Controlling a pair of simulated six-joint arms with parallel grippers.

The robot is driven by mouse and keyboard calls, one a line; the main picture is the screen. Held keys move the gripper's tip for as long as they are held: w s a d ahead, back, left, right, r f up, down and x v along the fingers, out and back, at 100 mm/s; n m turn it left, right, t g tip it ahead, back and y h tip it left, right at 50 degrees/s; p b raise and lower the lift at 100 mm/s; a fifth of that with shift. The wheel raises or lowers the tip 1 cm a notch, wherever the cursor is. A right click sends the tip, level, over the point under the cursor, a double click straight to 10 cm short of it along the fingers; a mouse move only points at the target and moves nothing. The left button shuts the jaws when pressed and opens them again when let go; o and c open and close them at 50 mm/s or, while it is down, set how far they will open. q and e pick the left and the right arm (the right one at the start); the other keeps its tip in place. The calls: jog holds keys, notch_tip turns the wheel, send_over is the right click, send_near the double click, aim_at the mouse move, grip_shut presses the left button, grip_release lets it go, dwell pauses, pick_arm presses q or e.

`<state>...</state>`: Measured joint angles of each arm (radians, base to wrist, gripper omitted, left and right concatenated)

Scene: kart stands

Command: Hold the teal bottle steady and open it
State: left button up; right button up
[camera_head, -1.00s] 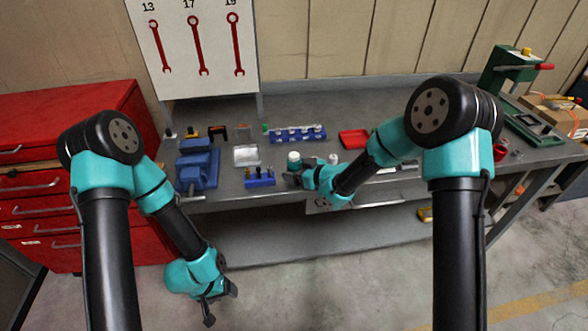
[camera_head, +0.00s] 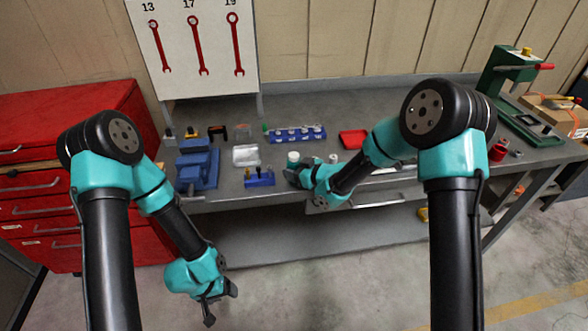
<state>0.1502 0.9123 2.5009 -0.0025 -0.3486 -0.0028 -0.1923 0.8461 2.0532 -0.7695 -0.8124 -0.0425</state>
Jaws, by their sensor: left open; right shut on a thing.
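The teal bottle (camera_head: 293,157) stands near the front edge of the workbench with its white cap on top. My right gripper (camera_head: 291,174) reaches it from the front right and is shut on it; its fingers hide the lower part of the bottle. My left gripper (camera_head: 223,306) hangs open and empty in front of the bench, below the bench top and well away from the bottle.
A blue vise (camera_head: 198,166) and a blue holder with small tools (camera_head: 259,179) stand left of the bottle. A blue socket rack (camera_head: 297,135) is behind it, and a red tray (camera_head: 353,139) is behind right. A red cabinet (camera_head: 60,125) stands at left.

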aim_at(297, 161)
jog(key=c, duration=0.3)
jog(key=shift+r, duration=0.8)
notch_tip(297, 161, up, 2)
jog(key=shift+r, duration=0.1)
jog(key=s+r, duration=0.1)
jog(key=s, duration=1.5)
jog(key=shift+r, duration=0.1)
jog(key=o, duration=0.4)
jog(key=shift+c, duration=0.2)
jog(key=c, duration=0.7)
